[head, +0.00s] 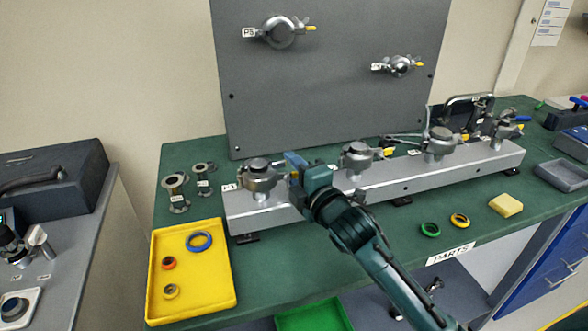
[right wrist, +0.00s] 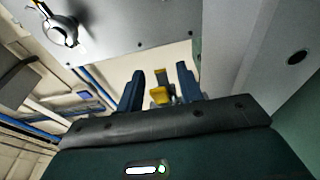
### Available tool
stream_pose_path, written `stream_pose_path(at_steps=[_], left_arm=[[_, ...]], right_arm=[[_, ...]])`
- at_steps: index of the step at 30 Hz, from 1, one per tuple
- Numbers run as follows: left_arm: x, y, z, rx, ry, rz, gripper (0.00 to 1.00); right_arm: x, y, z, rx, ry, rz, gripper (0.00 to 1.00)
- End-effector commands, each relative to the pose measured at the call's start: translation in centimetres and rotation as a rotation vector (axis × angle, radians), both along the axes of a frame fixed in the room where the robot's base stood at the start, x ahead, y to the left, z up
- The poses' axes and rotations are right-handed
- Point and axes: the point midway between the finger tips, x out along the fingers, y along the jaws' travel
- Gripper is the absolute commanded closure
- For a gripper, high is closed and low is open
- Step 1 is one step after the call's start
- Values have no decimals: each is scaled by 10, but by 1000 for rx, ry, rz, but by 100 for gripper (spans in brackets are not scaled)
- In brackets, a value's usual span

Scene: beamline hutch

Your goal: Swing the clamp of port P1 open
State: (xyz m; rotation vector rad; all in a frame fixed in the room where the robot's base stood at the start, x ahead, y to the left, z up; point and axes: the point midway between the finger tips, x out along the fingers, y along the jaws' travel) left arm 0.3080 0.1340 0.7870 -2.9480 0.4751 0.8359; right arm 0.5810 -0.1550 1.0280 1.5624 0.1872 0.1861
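The port with its clamp (head: 260,182) stands at the left end of the grey rail (head: 380,190), beside a small label (head: 228,187) that is hard to read but looks like P1. The clamp appears closed around the port. My right gripper (head: 294,164) is just right of this clamp and hides its right side. In the right wrist view, the two blue fingers (right wrist: 160,88) stand apart. A yellow handle tip (right wrist: 160,97) shows between them with gaps on both sides; whether it lies fully between the fingers I cannot tell. My left gripper is out of view.
More clamped ports, such as this one (head: 357,158), stand along the rail to the right. A grey upright panel (head: 340,85) with two clamped ports rises behind. A yellow tray (head: 215,290) with rings lies in front at left. Loose flanges (head: 176,186) stand left of the rail.

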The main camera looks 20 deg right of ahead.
Motion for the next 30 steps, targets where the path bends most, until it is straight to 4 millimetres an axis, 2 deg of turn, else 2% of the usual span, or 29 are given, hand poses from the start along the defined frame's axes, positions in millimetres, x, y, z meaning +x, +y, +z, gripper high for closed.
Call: stream_pose_path(at_steps=[3,16,30], left_arm=[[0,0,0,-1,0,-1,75],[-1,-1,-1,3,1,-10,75],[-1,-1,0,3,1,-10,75]], right_arm=[[0,0,0,0,0,0,64],[0,0,0,0,0,0,99],[-1,0,0,0,0,-1,100]])
